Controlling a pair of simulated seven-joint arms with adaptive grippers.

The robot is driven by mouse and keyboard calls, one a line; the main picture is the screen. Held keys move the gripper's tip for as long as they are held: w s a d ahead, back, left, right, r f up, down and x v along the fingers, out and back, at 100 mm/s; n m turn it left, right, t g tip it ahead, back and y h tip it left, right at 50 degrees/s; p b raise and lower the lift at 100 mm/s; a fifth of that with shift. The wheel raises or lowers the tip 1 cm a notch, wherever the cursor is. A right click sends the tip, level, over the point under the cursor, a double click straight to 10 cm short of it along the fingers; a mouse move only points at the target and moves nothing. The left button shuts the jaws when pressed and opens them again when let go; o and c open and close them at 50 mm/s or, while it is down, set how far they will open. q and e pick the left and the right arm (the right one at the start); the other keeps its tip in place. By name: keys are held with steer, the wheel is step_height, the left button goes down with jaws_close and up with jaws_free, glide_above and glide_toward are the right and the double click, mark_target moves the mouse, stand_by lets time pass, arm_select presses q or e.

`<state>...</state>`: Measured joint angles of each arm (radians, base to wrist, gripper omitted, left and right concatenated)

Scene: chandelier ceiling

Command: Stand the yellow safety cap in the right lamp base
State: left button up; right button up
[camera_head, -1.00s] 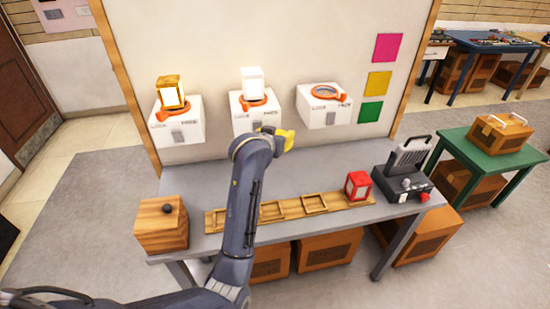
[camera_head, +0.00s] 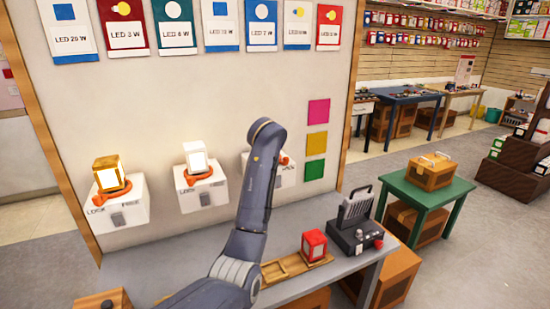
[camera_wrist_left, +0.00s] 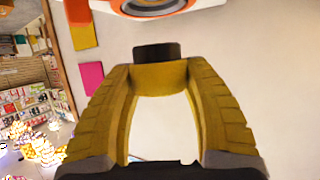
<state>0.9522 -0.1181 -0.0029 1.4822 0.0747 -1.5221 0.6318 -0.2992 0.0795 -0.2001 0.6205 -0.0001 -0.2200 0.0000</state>
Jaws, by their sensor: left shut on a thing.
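My left gripper (camera_wrist_left: 159,75) has ridged yellow fingers. It is shut on a small piece with a dark end block (camera_wrist_left: 157,51) and a yellow part between the fingertips; this looks like the yellow safety cap. In the head view my own arm hides the gripper and the piece. The right lamp base (camera_head: 287,174) is a white wall box with an orange ring, mostly hidden behind my arm. In the wrist view its ring opening (camera_wrist_left: 155,6) is cut off at the top, just beyond the dark block and apart from it. My right gripper is not in view.
A gold lamp (camera_head: 107,172) sits in the left base and a white lamp (camera_head: 196,158) in the middle one. On the grey bench are a red lamp (camera_head: 313,245) in a wooden tray (camera_head: 283,268) and a dark device (camera_head: 355,232). A green table (camera_head: 432,190) stands right.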

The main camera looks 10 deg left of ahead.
arm_select(q)
steer(key=w+r+n+y, duration=0.1)
steer(key=w+r, duration=0.2)
steer(key=shift+w+a+f, duration=0.1)
steer(key=shift+a+f, duration=0.15)
steer(key=shift+f, duration=1.4)
steer(key=shift+a+f, duration=0.2)
steer(key=shift+f, duration=1.4)
steer(key=shift+f, duration=1.05)
stand_by(0.4)
steer(key=o, duration=1.1)
